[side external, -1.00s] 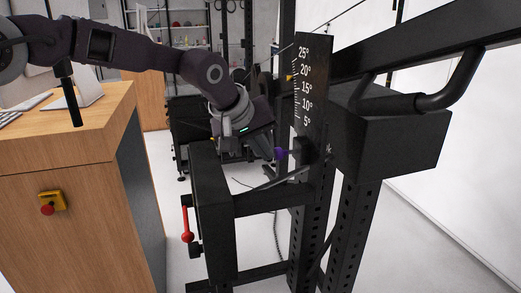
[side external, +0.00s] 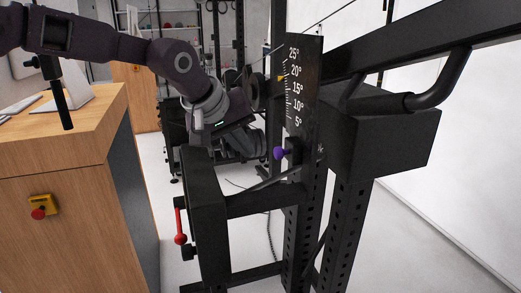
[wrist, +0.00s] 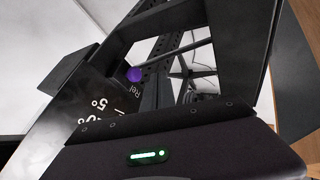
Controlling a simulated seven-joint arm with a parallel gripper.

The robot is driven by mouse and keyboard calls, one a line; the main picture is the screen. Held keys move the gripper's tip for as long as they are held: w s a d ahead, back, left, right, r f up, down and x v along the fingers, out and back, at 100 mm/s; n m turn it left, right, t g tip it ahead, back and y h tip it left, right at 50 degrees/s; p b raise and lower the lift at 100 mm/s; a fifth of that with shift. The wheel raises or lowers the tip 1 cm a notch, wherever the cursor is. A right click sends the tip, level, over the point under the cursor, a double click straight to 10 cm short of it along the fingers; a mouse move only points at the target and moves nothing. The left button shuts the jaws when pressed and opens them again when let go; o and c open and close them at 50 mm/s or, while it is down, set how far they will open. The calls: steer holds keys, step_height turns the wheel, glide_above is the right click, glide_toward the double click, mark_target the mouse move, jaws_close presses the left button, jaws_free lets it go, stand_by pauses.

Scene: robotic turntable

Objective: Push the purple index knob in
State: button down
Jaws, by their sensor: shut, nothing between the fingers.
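The purple index knob (side external: 279,154) sticks out to the left from the black upright, just below the angle scale plate (side external: 303,85). It shows whole in the side view. In the wrist view the purple knob (wrist: 134,74) is a round purple end near the middle, beside the scale plate (wrist: 95,110). My gripper (side external: 258,146) is shut and empty, a little left of the knob in the side view. A gap shows between them there, but its depth is hard to judge. The fingertips are dark and cannot be made out in the wrist view.
A black frame arm (side external: 207,215) stands below my gripper, with a red-handled lever (side external: 179,225) on its left. A black box with a bent handle (side external: 385,130) is to the right. A wooden cabinet (side external: 75,190) stands at left.

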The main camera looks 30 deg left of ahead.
steer(key=v, duration=0.7)
steer(key=shift+r, duration=0.15)
steer(key=shift+s+a, duration=0.1)
steer(key=shift+a, duration=0.05)
steer(key=s+a+f+m, duration=0.1)
steer(key=s+a, duration=0.2)
steer(key=s, duration=0.4)
steer(key=s+a+m+g, duration=0.1)
steer(key=s+a+m, duration=0.15)
steer(key=s, duration=0.45)
steer(key=s+a+f+m, duration=0.1)
steer(key=s+a, duration=0.3)
steer(key=s, duration=0.3)
steer(key=s+a+f+m+g+y, duration=0.1)
steer(key=s+a+f+m, duration=0.1)
steer(key=s+f, duration=0.4)
steer(key=s, duration=0.4)
steer(key=shift+s, duration=0.2)
steer(key=shift+m, duration=0.25)
